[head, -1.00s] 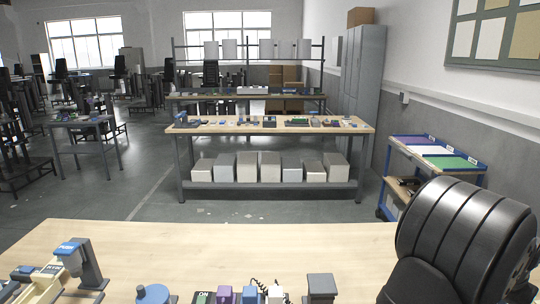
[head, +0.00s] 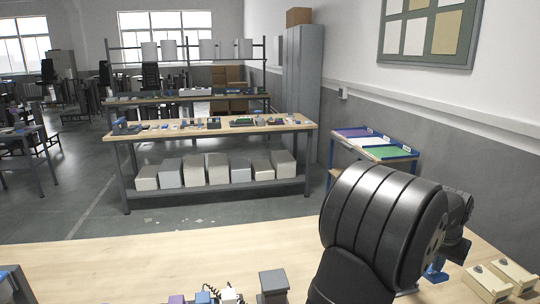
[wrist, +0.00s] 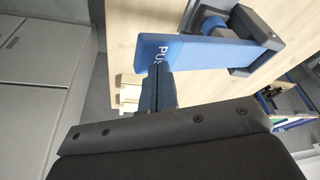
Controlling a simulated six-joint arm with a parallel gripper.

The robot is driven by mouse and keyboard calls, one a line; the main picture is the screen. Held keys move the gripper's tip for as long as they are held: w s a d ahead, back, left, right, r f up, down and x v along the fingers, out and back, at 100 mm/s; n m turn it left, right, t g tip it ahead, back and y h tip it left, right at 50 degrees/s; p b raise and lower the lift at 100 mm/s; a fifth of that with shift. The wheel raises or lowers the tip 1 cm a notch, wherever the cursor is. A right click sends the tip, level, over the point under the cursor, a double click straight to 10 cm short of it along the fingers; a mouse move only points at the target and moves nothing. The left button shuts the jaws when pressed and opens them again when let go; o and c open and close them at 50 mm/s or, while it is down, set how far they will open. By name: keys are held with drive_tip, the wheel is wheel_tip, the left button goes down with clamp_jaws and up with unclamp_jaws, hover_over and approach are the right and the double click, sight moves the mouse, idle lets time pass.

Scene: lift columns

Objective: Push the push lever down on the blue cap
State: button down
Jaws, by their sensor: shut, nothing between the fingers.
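The push lever (wrist: 215,52) is a blue bar with white lettering, partly covered, in the upper middle of the wrist view. Its blue-capped end is at the left, and a dark bracket (wrist: 268,38) holds its other end. My gripper (wrist: 157,78) is shut and empty, with its fingertips overlapping the lettered end of the lever. I cannot tell whether they touch it. In the head view my dark arm hides most of this area, and only a small blue part (head: 436,270) shows beside it.
Two cream blocks (head: 488,283) lie right of my arm on the wooden table (head: 240,255). A dark grey post (head: 273,284) and small purple, blue and white items stand along the near edge. The table's middle is clear.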

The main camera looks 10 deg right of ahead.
drive_tip(key=shift+r, duration=1.6)
drive_tip(key=shift+f, duration=1.65)
